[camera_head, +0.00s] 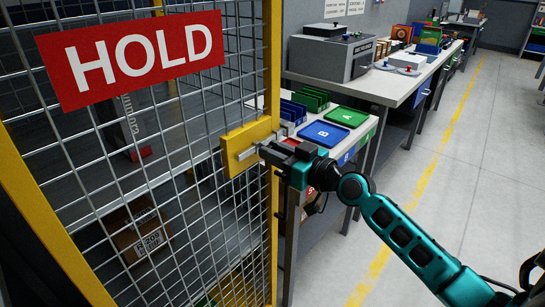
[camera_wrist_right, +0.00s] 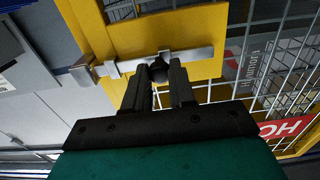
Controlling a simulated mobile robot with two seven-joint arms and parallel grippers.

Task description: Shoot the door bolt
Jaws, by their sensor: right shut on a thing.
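The door bolt is a flat silver bar (camera_wrist_right: 195,58) across a yellow plate (camera_wrist_right: 205,82) on the mesh door. In the head view the plate (camera_head: 236,138) sits at the door's right edge, and the bar's end (camera_head: 246,154) shows left of my gripper. My right gripper (camera_wrist_right: 160,74) is shut on the bolt's dark round knob (camera_wrist_right: 159,72). The bar's left end in the wrist view meets a silver bracket (camera_wrist_right: 82,70) beyond the plate's edge; how deep it sits there I cannot tell. The gripper hides the knob in the head view. My left gripper is not in view.
The yellow-framed mesh door (camera_head: 272,60) carries a red HOLD sign (camera_head: 132,57). Behind it is a cardboard box (camera_head: 137,232). Right of it stands a bench with a blue tray (camera_head: 323,134) and a green tray (camera_head: 347,117). The grey floor (camera_head: 480,150) at right is clear.

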